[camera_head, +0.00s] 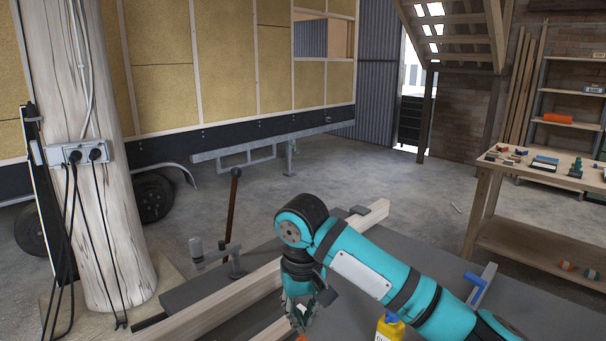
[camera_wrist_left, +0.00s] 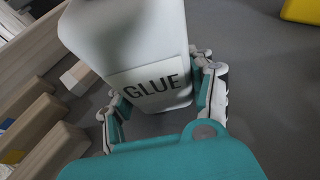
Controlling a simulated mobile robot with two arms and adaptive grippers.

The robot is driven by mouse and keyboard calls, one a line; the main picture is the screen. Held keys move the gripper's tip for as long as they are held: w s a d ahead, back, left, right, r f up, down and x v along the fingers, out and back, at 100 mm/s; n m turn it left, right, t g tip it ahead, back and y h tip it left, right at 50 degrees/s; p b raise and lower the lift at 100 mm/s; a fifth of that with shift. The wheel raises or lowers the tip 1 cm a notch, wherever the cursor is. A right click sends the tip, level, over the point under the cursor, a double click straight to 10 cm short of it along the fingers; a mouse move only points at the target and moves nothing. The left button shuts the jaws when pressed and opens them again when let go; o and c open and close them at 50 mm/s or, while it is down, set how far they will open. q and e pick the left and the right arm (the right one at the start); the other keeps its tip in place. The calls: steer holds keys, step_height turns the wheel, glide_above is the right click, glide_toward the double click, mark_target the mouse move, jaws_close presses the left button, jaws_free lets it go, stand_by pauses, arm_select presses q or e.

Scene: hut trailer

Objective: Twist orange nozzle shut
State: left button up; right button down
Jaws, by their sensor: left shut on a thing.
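A white glue bottle (camera_wrist_left: 128,40) with "GLUE" in dark letters fills the upper middle of the left wrist view. My left gripper (camera_wrist_left: 162,95) is shut on the bottle, with one finger on each side. Its nozzle is outside that view. In the head view, my right gripper (camera_head: 302,312) points down at the bottom edge. A small orange bit (camera_head: 301,338), perhaps the nozzle, shows just below its fingers. I cannot tell whether the fingers touch it or how far they are closed. My left arm is outside the head view.
A yellow container (camera_head: 390,328) with a blue top stands beside my right forearm. Long timber beams (camera_head: 240,292) lie on the grey worktop (camera_head: 185,292). A blue-handled clamp (camera_head: 478,284) is at the right. A wooden workbench (camera_head: 540,172) stands further back.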

arm_select(q)
steer(key=o, duration=1.7)
steer(key=shift+s, duration=0.1)
